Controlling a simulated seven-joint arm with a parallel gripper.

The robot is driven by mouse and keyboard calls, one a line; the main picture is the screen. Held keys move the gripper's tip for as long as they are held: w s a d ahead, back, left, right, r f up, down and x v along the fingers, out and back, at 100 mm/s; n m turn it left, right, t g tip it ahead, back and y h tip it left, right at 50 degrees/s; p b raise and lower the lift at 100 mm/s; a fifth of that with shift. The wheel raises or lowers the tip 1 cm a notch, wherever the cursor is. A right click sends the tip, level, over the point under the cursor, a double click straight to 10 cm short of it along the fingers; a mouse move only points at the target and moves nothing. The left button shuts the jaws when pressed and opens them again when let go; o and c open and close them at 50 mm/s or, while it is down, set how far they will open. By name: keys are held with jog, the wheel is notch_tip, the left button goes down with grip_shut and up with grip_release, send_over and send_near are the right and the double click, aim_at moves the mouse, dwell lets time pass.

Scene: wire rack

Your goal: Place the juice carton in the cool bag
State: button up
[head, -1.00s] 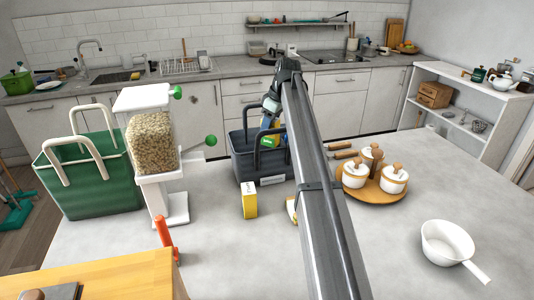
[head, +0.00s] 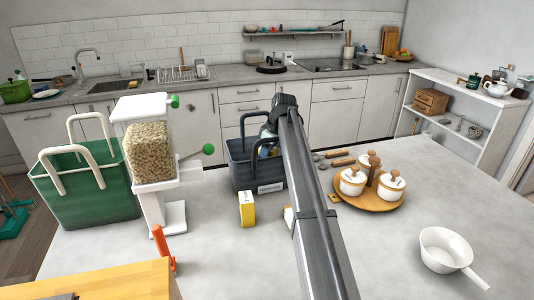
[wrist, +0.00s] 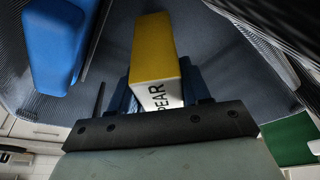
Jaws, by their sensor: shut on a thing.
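A dark grey open tub with raised handles (head: 240,174) stands at the back of the table; its front label is too small to read, and I take it for the cool bag. My gripper (head: 266,148) reaches into its top. In the wrist view my gripper (wrist: 158,88) is shut on a yellow and white carton marked PEAR (wrist: 153,50), the juice carton, with grey walls around it. In the head view my arm and the tub largely hide the carton. A blue block (wrist: 55,45) is beside it at the left of the wrist view.
A yellow and white box (head: 246,209) stands in front of the tub. A grain dispenser (head: 150,150) and a green basket (head: 90,200) are at the left. A wooden tray with white jars (head: 368,203) and a white pan (head: 446,248) are at the right.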

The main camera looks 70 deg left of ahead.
jog(key=shift+f, duration=0.55)
jog(key=o, duration=1.2)
jog(key=v, duration=1.3)
jog(key=shift+r, duration=0.15)
